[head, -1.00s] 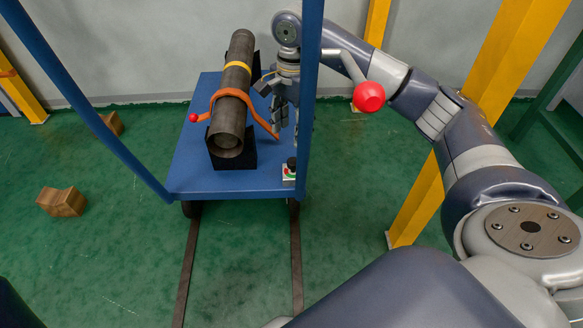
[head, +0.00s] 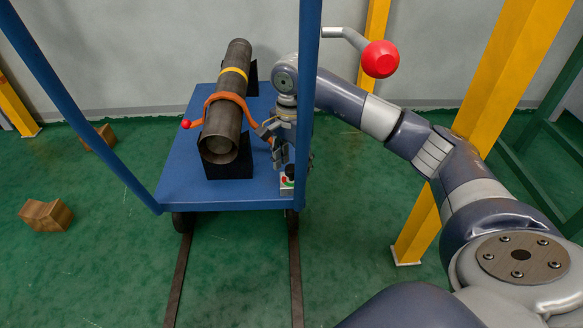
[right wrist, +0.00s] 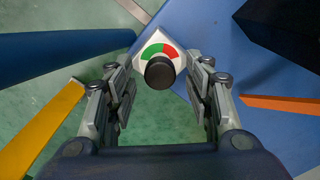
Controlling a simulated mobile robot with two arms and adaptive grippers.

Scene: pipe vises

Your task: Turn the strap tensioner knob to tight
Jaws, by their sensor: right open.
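The strap tensioner knob (right wrist: 160,72) is a round black knob on a pale square plate (right wrist: 139,52) with a green and red arc. In the right wrist view the arc lies behind the knob, green left and red right. In the head view the knob's plate (head: 284,184) sits at the front right corner of the blue cart. My right gripper (head: 283,158) points down just above and behind it. In the right wrist view my right gripper (right wrist: 158,66) is open, its fingers on either side of the knob with visible gaps. My left gripper is out of view.
A blue post (head: 308,60) rises beside my right gripper. A red ball-ended lever (head: 380,59) and a yellow post (head: 425,215) stand to the right.

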